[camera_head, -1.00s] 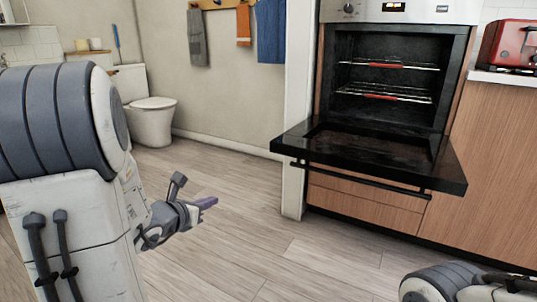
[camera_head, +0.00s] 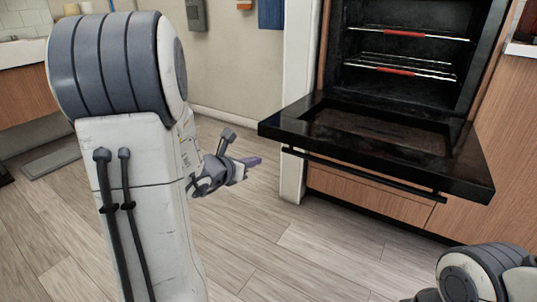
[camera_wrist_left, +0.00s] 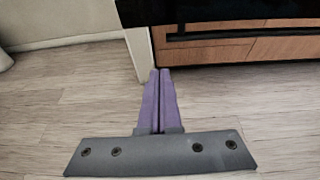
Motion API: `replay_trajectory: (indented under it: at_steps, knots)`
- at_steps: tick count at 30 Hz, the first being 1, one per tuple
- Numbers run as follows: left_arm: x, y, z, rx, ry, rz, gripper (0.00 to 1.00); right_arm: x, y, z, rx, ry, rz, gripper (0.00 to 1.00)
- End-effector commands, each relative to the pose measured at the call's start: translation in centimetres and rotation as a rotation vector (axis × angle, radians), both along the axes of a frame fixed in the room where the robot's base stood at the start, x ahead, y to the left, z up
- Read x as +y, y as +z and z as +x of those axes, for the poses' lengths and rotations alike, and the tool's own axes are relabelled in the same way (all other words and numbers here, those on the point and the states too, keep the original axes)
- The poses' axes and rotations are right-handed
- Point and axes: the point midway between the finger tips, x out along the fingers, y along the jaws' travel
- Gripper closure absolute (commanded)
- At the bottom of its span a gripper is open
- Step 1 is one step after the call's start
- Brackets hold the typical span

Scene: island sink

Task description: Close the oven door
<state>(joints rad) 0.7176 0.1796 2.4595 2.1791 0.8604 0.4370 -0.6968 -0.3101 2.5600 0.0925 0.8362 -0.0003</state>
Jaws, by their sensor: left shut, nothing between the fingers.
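The oven (camera_head: 405,50) is built into a wood-fronted cabinet at the right of the head view. Its black door (camera_head: 380,140) is folded down and lies open, about level. A dark handle bar (camera_head: 365,174) runs along the door's front edge; it also shows at the top of the left wrist view (camera_wrist_left: 235,34). My left gripper (camera_head: 256,161) is shut and empty, to the left of the door and apart from it. Its purple fingers (camera_wrist_left: 159,100) are pressed together in the left wrist view. Part of my right arm shows at the bottom right, its gripper out of view.
A white wall end (camera_head: 296,100) stands just left of the oven. A wood drawer front (camera_head: 365,205) lies below the door. The wooden floor (camera_head: 300,255) in front is clear. Towels hang on the back wall.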

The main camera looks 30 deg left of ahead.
Motion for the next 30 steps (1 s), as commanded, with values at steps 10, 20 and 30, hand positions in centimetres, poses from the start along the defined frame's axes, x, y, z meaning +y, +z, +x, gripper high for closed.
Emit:
replay_trajectory:
  at_steps: [10,20,30]
  knots:
    - [-2.0,-3.2,7.6,0.001,-0.027,-0.002,1.0,0.0,-3.2,0.0,0.0,0.0,0.0,0.0]
    - [-1.8,0.3,8.9,-0.001,-0.022,0.0,1.0,0.0,-2.9,0.0,0.0,0.0,0.0,0.0]
    - [-1.6,0.9,8.8,0.0,-0.02,-0.001,1.0,0.0,-2.9,0.0,0.0,0.0,0.0,0.0]
